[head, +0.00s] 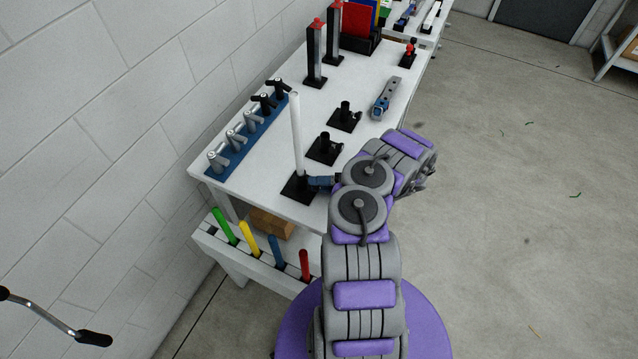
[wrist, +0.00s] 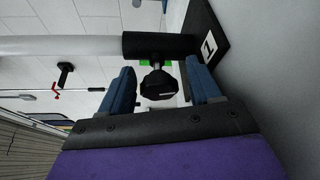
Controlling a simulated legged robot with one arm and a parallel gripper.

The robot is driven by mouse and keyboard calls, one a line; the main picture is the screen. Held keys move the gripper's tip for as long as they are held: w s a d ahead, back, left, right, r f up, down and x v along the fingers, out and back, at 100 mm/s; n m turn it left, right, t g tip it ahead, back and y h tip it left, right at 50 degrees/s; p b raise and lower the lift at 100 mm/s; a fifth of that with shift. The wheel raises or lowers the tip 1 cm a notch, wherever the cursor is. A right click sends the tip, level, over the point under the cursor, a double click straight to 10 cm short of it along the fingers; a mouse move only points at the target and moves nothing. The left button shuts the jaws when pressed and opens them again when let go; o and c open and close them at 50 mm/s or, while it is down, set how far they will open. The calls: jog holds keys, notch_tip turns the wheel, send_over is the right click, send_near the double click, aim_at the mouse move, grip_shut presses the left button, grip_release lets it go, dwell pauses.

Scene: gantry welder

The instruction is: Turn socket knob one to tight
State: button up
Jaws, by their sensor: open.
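Socket one is a black socket (head: 299,187) on a square base at the table's near edge, with a white rod (head: 296,135) standing upright in it. In the wrist view the base carries a label "1" (wrist: 209,46), and the white rod (wrist: 60,46) lies sideways in the picture. The dark socket knob (wrist: 158,86) sticks out from the socket toward my wrist camera. My gripper (head: 318,182) is at the socket's right side. Its blue fingers (wrist: 160,68) are open, one on each side of the knob, with visible gaps. Green marking (wrist: 145,63) shows behind the knob.
Two empty black sockets (head: 324,150) stand further back on the white table (head: 262,190). A blue rack with several grey and black handles (head: 236,140) lines the wall side. Coloured rods (head: 248,239) stand in a lower shelf.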

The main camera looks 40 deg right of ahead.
jog(key=shift+s+a, duration=0.1)
jog(key=v, duration=1.7)
jog(key=shift+d+f, duration=0.15)
jog(key=shift+d, duration=0.15)
